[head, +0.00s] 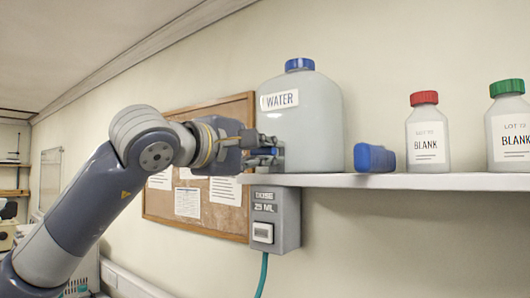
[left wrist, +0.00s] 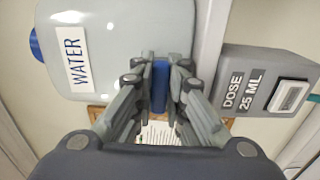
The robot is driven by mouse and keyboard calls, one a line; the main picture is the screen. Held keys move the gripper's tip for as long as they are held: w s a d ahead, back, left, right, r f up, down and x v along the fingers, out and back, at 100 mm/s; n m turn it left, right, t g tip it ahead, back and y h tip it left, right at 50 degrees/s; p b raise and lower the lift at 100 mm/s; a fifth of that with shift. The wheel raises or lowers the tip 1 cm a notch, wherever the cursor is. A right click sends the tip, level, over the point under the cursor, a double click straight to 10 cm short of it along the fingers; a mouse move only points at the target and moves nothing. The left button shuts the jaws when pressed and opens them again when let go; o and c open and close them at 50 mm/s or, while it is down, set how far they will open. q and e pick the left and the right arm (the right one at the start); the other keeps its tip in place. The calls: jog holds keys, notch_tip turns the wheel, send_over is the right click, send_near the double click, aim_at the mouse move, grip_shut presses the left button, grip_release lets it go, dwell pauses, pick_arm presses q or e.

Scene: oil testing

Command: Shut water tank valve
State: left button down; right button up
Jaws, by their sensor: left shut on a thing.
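The water tank (head: 305,118) is a pale, translucent jug with a blue cap and a WATER label. It stands on the shelf in the head view, and its side fills the upper left of the left wrist view (left wrist: 125,45). The blue valve (left wrist: 160,85) shows between my left gripper's fingers, low on the tank's side. My left gripper (head: 270,157) is shut on the valve, with a finger on either side of it. The fingers hide most of the valve in the head view. My right gripper is in neither view.
The white shelf (head: 440,181) also bears a blue object (head: 374,158), a red-capped BLANK bottle (head: 427,135) and a green-capped one (head: 508,130). A grey DOSE 25 ML box (head: 287,220) hangs below the shelf, close to my gripper. A corkboard (head: 222,215) is on the wall behind.

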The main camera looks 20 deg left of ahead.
pick_arm(q)
jog(key=shift+d+f, duration=0.1)
jog(key=c, duration=1.6)
grip_release()
jog(key=v, duration=1.2)
